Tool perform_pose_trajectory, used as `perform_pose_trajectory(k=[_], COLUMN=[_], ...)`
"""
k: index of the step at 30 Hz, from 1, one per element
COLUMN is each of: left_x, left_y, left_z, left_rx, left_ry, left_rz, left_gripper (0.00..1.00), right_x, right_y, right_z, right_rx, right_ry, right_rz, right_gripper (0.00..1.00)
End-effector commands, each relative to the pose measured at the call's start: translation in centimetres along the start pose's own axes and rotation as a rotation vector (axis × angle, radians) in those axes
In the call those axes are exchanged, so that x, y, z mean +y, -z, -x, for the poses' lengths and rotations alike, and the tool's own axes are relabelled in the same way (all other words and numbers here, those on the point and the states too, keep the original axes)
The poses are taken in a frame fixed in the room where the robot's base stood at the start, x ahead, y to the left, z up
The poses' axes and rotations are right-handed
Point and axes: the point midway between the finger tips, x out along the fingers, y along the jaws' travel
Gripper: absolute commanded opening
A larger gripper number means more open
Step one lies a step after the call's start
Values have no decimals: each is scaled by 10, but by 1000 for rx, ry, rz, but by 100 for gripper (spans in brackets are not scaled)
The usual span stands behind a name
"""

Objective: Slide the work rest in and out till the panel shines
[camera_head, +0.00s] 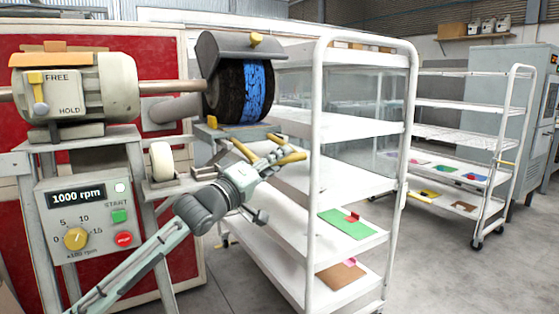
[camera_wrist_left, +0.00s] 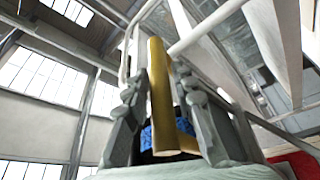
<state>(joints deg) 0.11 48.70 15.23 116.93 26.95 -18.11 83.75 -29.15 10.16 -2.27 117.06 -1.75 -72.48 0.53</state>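The buffing brush (camera_head: 225,92) is a black bristled wheel with a blue band, under a dark hood. The work rest (camera_head: 240,131) is a grey plate just below it, with a yellow piece at its left. My left gripper (camera_head: 268,156) is below and in front of the rest, among yellow bars. In the left wrist view, a yellow handle bar (camera_wrist_left: 158,95) stands between its fingers, which look closed against it; contact is partly hidden. Blue shows behind the bar. The control panel (camera_head: 90,218) reads 1000 rpm. I cannot make out a shiny workpiece. My right gripper is not in view.
The motor housing (camera_head: 85,85) with a FREE/HOLD lever is at upper left. A small white roller (camera_head: 161,161) sits left of my gripper. A white shelf cart (camera_head: 318,200) stands close on the right, with another cart (camera_head: 465,150) behind. Floor is clear between them.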

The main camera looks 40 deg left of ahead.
Motion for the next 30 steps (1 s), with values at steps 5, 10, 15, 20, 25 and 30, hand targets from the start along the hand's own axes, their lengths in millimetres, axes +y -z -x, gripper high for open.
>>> perform_pose_trajectory(k=[5,10,15,20,25,30], left_x=[0,0,-1,-1,-2,-1], left_y=[0,0,-1,-2,-2,-1], left_z=[0,0,10,34,67,95], left_rx=[0,0,-1,-2,-3,-2], left_ry=[0,0,1,3,4,4], left_rz=[1,1,2,0,1,0], left_gripper=[39,39,39,39,39,39], right_x=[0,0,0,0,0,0], right_y=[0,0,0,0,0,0], right_z=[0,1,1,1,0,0], right_rx=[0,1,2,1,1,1], right_ry=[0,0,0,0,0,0], right_rz=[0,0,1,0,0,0], right_gripper=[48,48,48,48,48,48])
